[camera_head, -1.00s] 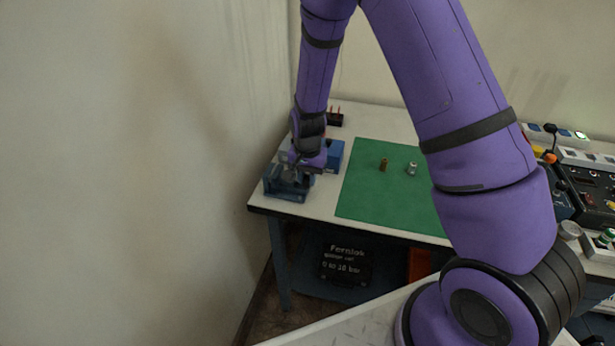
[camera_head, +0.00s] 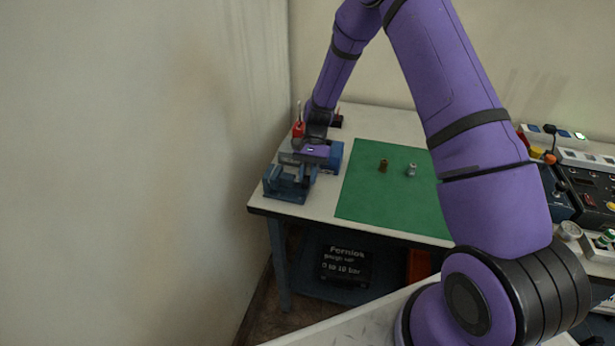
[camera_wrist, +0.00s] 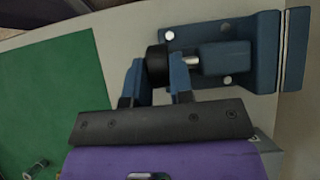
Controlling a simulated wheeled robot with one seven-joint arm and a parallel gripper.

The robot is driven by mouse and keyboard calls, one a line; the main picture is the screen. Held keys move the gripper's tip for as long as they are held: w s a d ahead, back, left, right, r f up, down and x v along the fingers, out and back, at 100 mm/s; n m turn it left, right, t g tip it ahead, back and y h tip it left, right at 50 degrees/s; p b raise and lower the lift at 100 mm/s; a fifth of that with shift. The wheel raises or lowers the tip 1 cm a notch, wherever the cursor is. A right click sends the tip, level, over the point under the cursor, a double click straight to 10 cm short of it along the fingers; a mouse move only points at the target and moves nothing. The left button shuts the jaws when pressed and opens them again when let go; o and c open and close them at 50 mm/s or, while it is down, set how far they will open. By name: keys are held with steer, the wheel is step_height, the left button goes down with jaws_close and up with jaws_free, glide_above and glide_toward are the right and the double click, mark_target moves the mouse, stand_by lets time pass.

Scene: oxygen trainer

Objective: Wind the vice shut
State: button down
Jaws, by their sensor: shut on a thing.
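The blue vice (camera_head: 285,187) stands at the near left corner of the table. In the wrist view its blue body (camera_wrist: 228,58) lies at upper right, with a metal screw running left to a round black knob (camera_wrist: 157,62). A thin light strip shows between its blue blocks near the right edge; I cannot tell if that is a gap. My gripper (camera_wrist: 157,78) has its two fingers on either side of the knob and is shut on it. In the head view my gripper (camera_head: 308,168) is small and right beside the vice.
A green mat (camera_head: 385,205) lies to the right, with a brown fitting (camera_head: 383,166) and a silver fitting (camera_head: 411,170) on it. A red item (camera_head: 298,129) stands behind my wrist. The wall is close on the left. Control boxes (camera_head: 590,185) stand far right.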

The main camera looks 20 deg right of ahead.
steer(key=shift+w+d+f+g+y, duration=0.1)
steer(key=shift+d+f+g+y, duration=0.1)
steer(key=shift+g+y, duration=0.65)
steer(key=shift+g, duration=0.35)
steer(key=c, duration=1)
jaws_free()
steer(key=shift+d, duration=0.1)
steer(key=shift+w+r, duration=0.1)
steer(key=shift+w, duration=0.05)
steer(key=v, duration=1)
steer(key=shift+d+r, duration=0.1)
steer(key=shift+d, duration=0.05)
